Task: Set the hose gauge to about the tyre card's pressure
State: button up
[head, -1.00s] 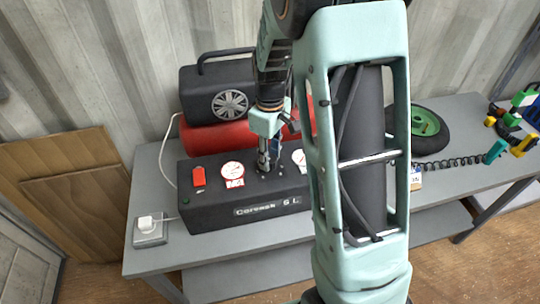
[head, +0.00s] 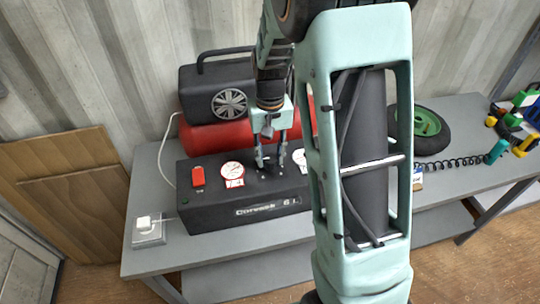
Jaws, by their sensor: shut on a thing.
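The black compressor box (head: 215,205) stands on the bench, with a red switch (head: 198,176) and two white gauges on top. The left gauge (head: 232,172) is in clear view; the right gauge (head: 299,157) is partly hidden by my arm. My gripper (head: 270,163) points down between the gauges, its fingertips at the box top. It is shut on a small dark knob that its fingers mostly hide. The tyre card (head: 417,176) shows only as a sliver at right, behind my arm. The gauge needles and the card's figure are too small to read.
A red tank and dark motor (head: 215,95) stand behind the box. A green-rimmed wheel (head: 428,128), a coiled black hose (head: 455,163) and a teal fitting (head: 498,151) lie at right.

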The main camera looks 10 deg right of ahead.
aim_at(270, 158)
jog(key=shift+m, duration=1.9)
jog(key=o, duration=1.2)
jog(key=shift+c, duration=0.2)
notch_tip(270, 158, up, 12)
jog(key=shift+r, duration=0.1)
